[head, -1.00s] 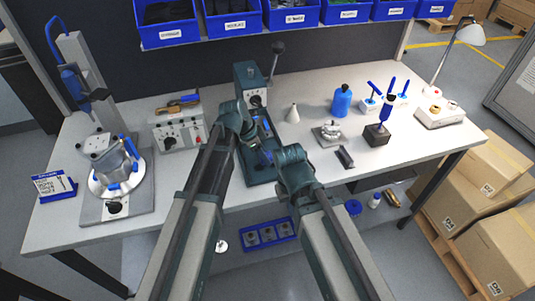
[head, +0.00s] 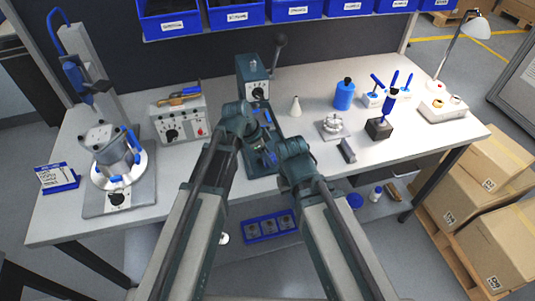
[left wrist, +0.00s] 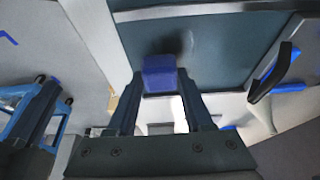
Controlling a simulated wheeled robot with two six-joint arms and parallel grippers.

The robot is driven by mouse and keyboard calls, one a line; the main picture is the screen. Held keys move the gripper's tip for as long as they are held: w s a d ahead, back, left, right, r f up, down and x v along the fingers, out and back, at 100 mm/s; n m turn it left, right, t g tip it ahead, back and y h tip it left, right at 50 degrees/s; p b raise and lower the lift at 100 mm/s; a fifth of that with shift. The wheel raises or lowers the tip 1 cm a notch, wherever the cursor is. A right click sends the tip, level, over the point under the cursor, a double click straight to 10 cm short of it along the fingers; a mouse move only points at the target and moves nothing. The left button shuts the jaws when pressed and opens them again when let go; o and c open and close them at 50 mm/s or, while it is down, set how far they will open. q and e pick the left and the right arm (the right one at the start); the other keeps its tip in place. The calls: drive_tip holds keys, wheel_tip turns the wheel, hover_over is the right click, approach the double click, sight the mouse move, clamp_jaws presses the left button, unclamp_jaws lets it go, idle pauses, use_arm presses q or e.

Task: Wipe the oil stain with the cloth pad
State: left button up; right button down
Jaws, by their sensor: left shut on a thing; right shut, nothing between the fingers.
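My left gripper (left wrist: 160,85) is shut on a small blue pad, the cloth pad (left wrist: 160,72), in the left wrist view. A dark, blurred smudge, which looks like the oil stain (left wrist: 182,42), lies on the dark teal surface just beyond the pad. The pad hides part of that surface, and I cannot tell whether it touches. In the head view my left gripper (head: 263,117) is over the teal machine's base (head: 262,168). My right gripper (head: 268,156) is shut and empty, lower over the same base.
The machine's column (head: 252,75) with a lever rises behind my grippers. A grey control box (head: 180,124) stands to the left. A white cone (head: 295,107), a round metal part (head: 333,126) and a blue bottle (head: 344,94) stand to the right. Blue bins (head: 230,17) hang above.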

use_arm(q)
drive_tip(key=shift+s+a+f, duration=0.15)
drive_tip(key=shift+s+a, duration=0.2)
drive_tip(key=shift+a, duration=0.45)
drive_tip(key=shift+w, duration=0.1)
drive_tip(key=shift+w+a, duration=0.2)
drive_tip(key=shift+w, duration=0.45)
drive_tip(key=shift+w+a, duration=0.25)
drive_tip(key=shift+w, duration=0.4)
drive_tip(key=shift+w+a, duration=0.2)
drive_tip(key=shift+w, duration=0.45)
wheel_tip(320, 180, up, 6)
drive_tip(key=p, duration=0.6)
